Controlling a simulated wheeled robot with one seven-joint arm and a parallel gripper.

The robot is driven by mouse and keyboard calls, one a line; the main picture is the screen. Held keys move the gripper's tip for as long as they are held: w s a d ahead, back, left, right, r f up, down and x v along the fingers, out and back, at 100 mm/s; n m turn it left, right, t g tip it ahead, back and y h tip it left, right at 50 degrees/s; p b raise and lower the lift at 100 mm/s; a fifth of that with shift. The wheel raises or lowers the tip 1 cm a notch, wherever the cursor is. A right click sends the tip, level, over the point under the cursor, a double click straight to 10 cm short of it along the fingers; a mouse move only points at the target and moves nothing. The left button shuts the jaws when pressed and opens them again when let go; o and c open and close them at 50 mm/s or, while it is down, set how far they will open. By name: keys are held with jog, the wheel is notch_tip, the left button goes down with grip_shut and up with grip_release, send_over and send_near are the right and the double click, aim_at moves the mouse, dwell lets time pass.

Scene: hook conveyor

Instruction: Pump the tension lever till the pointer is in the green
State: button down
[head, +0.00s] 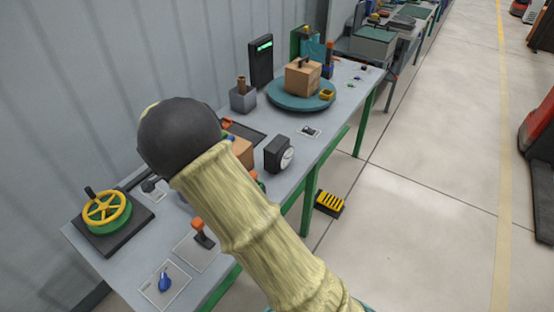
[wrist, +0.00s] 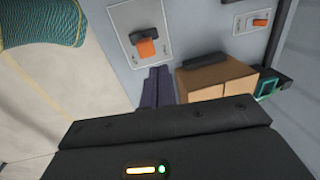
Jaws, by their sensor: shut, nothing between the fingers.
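An orange-tipped lever (head: 197,225) stands on a pale plate near the front edge of the bench. An orange-ended lever on a pale plate (wrist: 147,48) shows in the wrist view; I cannot tell for sure that it is the same one. My gripper (wrist: 158,72) is shut and empty, its dark fingers just below that plate, apart from the orange end. In the head view my arm hides the gripper. A black-cased gauge with a white round face (head: 287,160) stands mid-bench; its pointer and any green zone are too small to read.
A yellow handwheel (head: 106,208) and a blue knob (head: 165,282) share the near bench. A cardboard box (wrist: 215,82) lies close right of my fingers. A second box (head: 302,77) sits on a teal turntable (head: 282,103). A yellow-black pedal (head: 329,203) is on the floor.

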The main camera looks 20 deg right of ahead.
jog(key=shift+w+d, duration=0.1)
jog(key=shift+d, duration=0.1)
jog(key=s+d+r+n+b, duration=0.1)
jog(key=s+d+r+n, duration=0.15)
jog(key=d, duration=0.45)
jog(key=s+d+r+n, duration=0.1)
jog(key=s+d+r, duration=0.1)
jog(key=s+d, duration=0.35)
jog(key=s+d+r+n+t+h+b, duration=0.1)
jog(key=s+d+n, duration=0.5)
jog(key=s+d, duration=0.6)
jog(key=shift+s+r, duration=0.2)
jog(key=shift+n, duration=0.25)
